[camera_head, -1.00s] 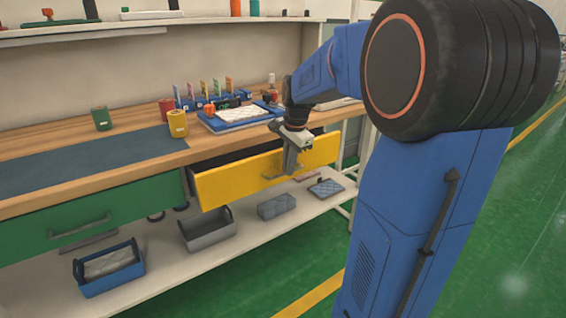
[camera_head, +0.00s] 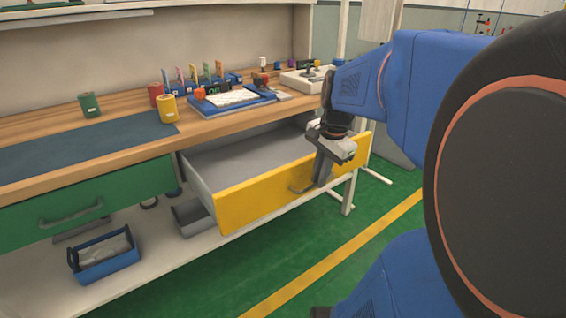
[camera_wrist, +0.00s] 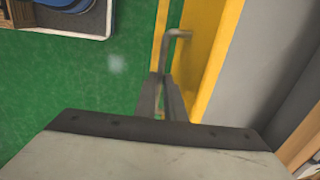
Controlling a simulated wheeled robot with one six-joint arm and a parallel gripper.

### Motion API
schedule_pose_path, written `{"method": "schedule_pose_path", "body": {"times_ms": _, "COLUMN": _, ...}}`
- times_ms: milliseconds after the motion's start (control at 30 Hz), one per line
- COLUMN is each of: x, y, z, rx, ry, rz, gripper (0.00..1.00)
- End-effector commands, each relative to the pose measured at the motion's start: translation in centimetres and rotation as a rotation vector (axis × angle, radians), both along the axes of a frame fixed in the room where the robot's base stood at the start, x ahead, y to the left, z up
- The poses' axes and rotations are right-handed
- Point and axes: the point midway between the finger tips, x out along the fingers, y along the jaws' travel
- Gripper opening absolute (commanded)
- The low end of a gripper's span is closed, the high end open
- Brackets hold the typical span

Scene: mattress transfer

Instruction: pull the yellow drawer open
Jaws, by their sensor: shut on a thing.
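The yellow drawer (camera_head: 262,200) stands well out from the workbench in the head view, and its grey inside (camera_head: 245,155) shows and looks empty. My gripper (camera_head: 318,182) is at the front of the drawer, shut on its grey bar handle (camera_head: 300,188). In the wrist view the gripper fingers (camera_wrist: 172,100) close around the handle (camera_wrist: 178,36), beside the yellow front (camera_wrist: 212,50). The part of the handle between the fingers is hidden.
A green drawer (camera_head: 90,208) is shut at the left. The wooden benchtop (camera_head: 130,140) holds green, red and yellow cans and a blue tray (camera_head: 232,104). A blue tote (camera_head: 105,260) sits on the lower shelf. Green floor (camera_head: 385,215) in front is open.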

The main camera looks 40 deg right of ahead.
Motion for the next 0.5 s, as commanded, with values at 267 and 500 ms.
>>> {"method": "schedule_pose_path", "body": {"times_ms": 267, "x": -0.06, "y": -0.04, "z": 0.07, "rx": -0.001, "ry": -0.001, "rz": 0.001, "gripper": 0.0}}
{"method": "schedule_pose_path", "body": {"times_ms": 500, "x": -0.05, "y": -0.03, "z": 0.06, "rx": -0.001, "ry": -0.001, "rz": 0.0, "gripper": 0.28}}
